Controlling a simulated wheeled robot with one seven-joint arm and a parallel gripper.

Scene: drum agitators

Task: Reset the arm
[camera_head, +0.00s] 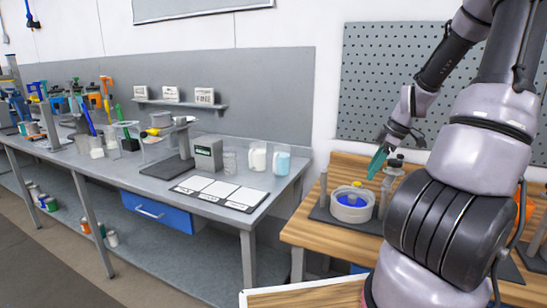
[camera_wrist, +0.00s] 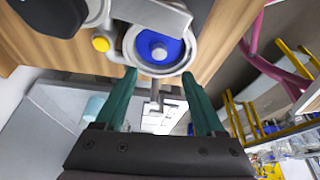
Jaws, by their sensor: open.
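My gripper (camera_head: 378,160) is at the end of my raised arm, at the right in the head view. It is above a wooden bench (camera_head: 334,172), close over a small device with a round white-rimmed container (camera_head: 352,205) and blue inside. In the wrist view my gripper (camera_wrist: 162,92) shows two green fingers set wide apart with nothing held between them. The round container (camera_wrist: 160,50) with its blue inside and pale centre knob lies beyond the fingertips. I cannot tell the exact gap between fingers and device.
A long grey bench (camera_head: 265,200) at the left holds bottles, tools, a stand with a grey box (camera_head: 207,155) and white cards (camera_head: 218,192). A pegboard (camera_head: 385,70) hangs behind my arm. A yellow knob (camera_wrist: 101,43) sits beside the container. Floor at lower left is clear.

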